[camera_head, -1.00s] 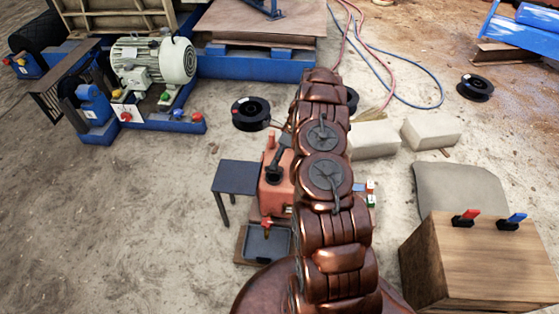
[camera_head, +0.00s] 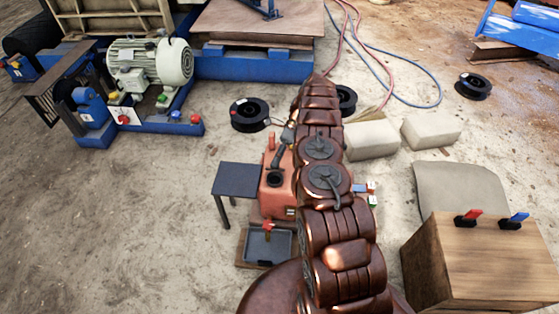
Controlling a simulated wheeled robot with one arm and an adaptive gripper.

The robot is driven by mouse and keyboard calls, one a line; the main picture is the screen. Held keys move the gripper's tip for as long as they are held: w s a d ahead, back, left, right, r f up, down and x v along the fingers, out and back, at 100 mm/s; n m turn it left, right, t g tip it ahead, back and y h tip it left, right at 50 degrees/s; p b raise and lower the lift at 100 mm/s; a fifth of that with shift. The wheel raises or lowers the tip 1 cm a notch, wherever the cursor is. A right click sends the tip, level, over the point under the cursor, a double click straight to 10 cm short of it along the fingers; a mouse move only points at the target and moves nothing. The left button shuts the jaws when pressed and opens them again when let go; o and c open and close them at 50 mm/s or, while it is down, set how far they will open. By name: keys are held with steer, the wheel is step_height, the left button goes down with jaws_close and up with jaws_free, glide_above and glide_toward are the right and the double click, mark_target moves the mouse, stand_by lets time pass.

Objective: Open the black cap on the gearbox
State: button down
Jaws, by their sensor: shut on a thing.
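The red gearbox (camera_head: 278,192) stands on the ground left of my copper-coloured arm, which hides its right side. A round black opening (camera_head: 275,179) shows on its top. My gripper (camera_head: 281,149) is small and partly hidden behind my arm, just above and behind that opening. It is shut on a small dark piece, apparently the black cap (camera_head: 277,157), held apart from the opening. Fine detail of the fingers is too small to tell.
A small dark table (camera_head: 238,178) stands left of the gearbox, and a tray (camera_head: 268,246) with a red-handled valve (camera_head: 268,227) above it in front. A wooden box (camera_head: 472,262) is at right. Pale blocks (camera_head: 371,138) and a black spool (camera_head: 249,114) lie behind.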

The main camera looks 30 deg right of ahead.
stand_by(0.5)
steer(key=c, duration=0.8)
jaws_free()
steer(key=shift+c, duration=0.2)
steer(key=shift+r, duration=0.15)
step_height(320, 180, up, 10)
steer(key=shift+a, duration=0.1)
